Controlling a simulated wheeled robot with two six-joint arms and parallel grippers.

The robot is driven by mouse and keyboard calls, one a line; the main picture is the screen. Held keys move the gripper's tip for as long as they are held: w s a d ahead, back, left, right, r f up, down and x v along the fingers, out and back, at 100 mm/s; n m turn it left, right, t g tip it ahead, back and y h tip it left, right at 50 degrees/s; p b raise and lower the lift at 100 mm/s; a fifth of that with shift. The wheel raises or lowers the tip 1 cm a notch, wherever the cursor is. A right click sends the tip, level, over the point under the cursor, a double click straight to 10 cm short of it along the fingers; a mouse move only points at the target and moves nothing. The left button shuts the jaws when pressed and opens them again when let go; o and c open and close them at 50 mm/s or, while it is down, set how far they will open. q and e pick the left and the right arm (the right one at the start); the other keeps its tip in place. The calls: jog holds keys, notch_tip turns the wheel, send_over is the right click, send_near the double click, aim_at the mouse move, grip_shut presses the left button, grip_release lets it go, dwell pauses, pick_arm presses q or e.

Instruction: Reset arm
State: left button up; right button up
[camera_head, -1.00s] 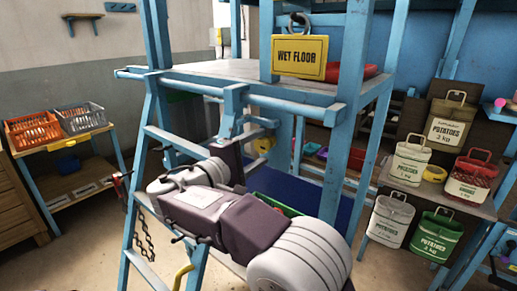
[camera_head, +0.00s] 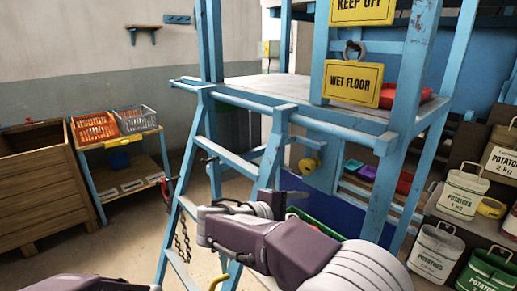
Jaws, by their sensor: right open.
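My right arm comes in from the lower right, with grey and dark purple links. Its right gripper (camera_head: 270,203) is small and dark, mostly hidden behind the wrist, in front of the blue ladder and frame. It is open, and I see nothing held in it. A part of my left arm shows as a dark purple link at the bottom left edge; its gripper is out of the picture.
A blue ladder (camera_head: 233,160) and platform frame stand close ahead, with a yellow wet floor sign (camera_head: 353,83). Potato sacks (camera_head: 463,193) stand on shelves at the right. A wooden crate (camera_head: 42,185) and orange basket (camera_head: 95,128) are at the left. Floor between is clear.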

jog(key=s+d+f+m+g+y+p, duration=0.2)
jog(key=s+d+f+g+y+p, duration=0.35)
jog(key=s+f, duration=0.45)
pick_arm(q)
notch_tip(320, 180, up, 9)
jog(key=p, duration=0.2)
jog(key=shift+r, duration=0.2)
pick_arm(e)
jog(key=s+f+m+g+y, duration=0.1)
jog(key=s+f+m+y, duration=0.5)
jog(key=s+m, duration=0.2)
jog(key=shift+s+a+f+m, duration=0.2)
jog(key=shift+s+a+m, duration=0.15)
jog(key=shift+m, duration=0.15)
pick_arm(q)
jog(key=shift+d, duration=0.1)
